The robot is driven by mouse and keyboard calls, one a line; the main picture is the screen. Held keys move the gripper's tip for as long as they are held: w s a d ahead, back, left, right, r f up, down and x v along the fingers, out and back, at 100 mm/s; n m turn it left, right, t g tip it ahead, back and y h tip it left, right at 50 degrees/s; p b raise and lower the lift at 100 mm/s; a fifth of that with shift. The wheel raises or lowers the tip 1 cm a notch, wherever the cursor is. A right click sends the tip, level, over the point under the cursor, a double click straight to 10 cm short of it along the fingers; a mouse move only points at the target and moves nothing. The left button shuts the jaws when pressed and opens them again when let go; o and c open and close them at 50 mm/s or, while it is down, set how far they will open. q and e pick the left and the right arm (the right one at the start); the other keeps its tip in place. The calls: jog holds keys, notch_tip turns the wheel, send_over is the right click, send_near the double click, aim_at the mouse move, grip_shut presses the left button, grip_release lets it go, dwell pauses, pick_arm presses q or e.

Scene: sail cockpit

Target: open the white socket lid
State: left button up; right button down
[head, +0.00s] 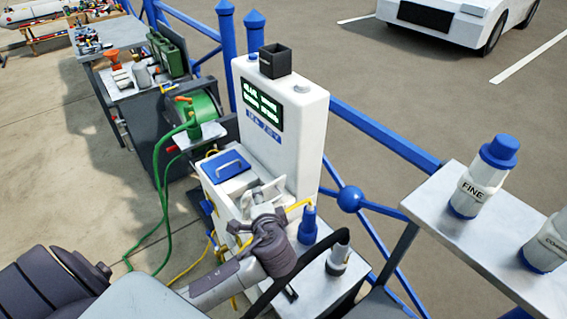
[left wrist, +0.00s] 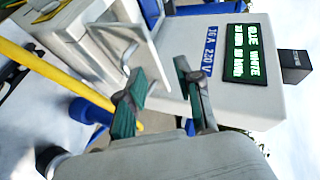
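The white socket lid (head: 268,188) is on the front ledge of the white pedestal (head: 305,130), right of the blue lid. My left gripper (head: 262,208) is at it and hides part of it in the head view. In the left wrist view the white lid (left wrist: 143,48) looks like a thin plate tilted out from the pedestal, with a handle bar on it; its exact angle is unclear. My left gripper (left wrist: 163,77) is open, its green-padded fingers apart. One fingertip is close to the lid's edge; I cannot tell if they touch. My right gripper is not in view.
The closed blue lid (head: 226,165) is beside the white one. A green hose reel (head: 195,115) is at left. Blue railings (head: 385,135) run behind.

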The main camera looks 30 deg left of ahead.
pick_arm(q)
jog(key=shift+s+d, duration=0.1)
jog(key=s+d+f+n+g+h, duration=0.3)
jog(key=s+d+h, duration=0.2)
jog(key=s, duration=0.5)
jog(key=s+d+f+n+g+h, duration=0.2)
jog(key=s+d+f+g+h, duration=0.3)
jog(key=s, duration=0.6)
notch_tip(320, 180, down, 28)
jog(key=s+d+b, duration=0.1)
jog(key=s+b, duration=0.1)
jog(key=b, duration=0.1)
jog(key=s+a+f+b, duration=0.1)
jog(key=s+a+f, duration=0.1)
jog(key=s+f, duration=1.4)
jog(key=shift+a+f+g+y+b, duration=0.4)
jog(key=shift+f, duration=0.45)
